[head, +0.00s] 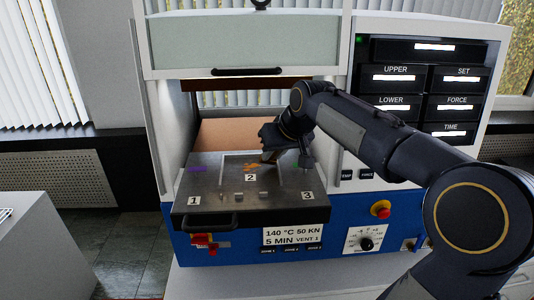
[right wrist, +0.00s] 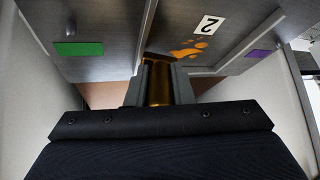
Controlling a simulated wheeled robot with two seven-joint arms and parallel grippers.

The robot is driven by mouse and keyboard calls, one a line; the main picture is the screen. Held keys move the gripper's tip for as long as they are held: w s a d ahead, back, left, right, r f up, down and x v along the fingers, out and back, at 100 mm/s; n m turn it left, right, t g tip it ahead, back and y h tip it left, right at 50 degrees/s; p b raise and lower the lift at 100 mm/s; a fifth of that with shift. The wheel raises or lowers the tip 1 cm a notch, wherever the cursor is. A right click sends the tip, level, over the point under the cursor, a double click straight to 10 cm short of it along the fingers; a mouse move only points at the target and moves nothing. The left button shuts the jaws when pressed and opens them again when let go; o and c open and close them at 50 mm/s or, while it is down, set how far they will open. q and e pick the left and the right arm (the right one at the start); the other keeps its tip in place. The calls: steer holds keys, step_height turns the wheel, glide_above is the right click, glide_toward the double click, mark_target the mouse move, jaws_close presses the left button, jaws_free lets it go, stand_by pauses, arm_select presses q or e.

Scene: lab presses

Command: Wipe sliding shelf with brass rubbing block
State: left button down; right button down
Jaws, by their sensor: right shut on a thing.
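The sliding shelf (head: 240,210) is a dark metal plate pulled out from the press, with labels 1, 2 and 3 and a front handle. An orange stain (head: 250,167) lies behind label 2 and also shows in the right wrist view (right wrist: 188,49). My right gripper (head: 269,157) is shut on the brass rubbing block (right wrist: 158,84), over the shelf's back middle near the stain. Whether the block touches the shelf, I cannot tell. My left gripper is out of view.
The press's raised door (head: 245,48) hangs above the shelf. The control panel (head: 425,90) stands at the right, partly behind my right arm. A red knob (head: 381,209) sits on the blue base. A white cabinet (head: 40,240) is at the left.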

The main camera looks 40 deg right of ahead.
mark_target(248, 172)
steer(key=shift+s+d, duration=0.1)
steer(key=shift+d, duration=0.05)
steer(key=shift+w+a, duration=0.35)
steer(key=shift+a, duration=0.25)
steer(key=shift+w+a+p, duration=0.35)
steer(key=shift+w+a, duration=0.1)
steer(key=shift+a, duration=0.3)
steer(key=shift+w+a+p, duration=0.2)
steer(key=shift+w+a, duration=0.3)
steer(key=shift+a, duration=0.3)
steer(key=shift+w+a+p, duration=0.2)
steer(key=shift+w+a, duration=0.3)
steer(key=shift+a, duration=0.25)
step_height(248, 172, up, 2)
steer(key=shift+r+p, duration=0.15)
steer(key=shift+p, duration=0.8)
steer(key=shift+r, duration=1.9)
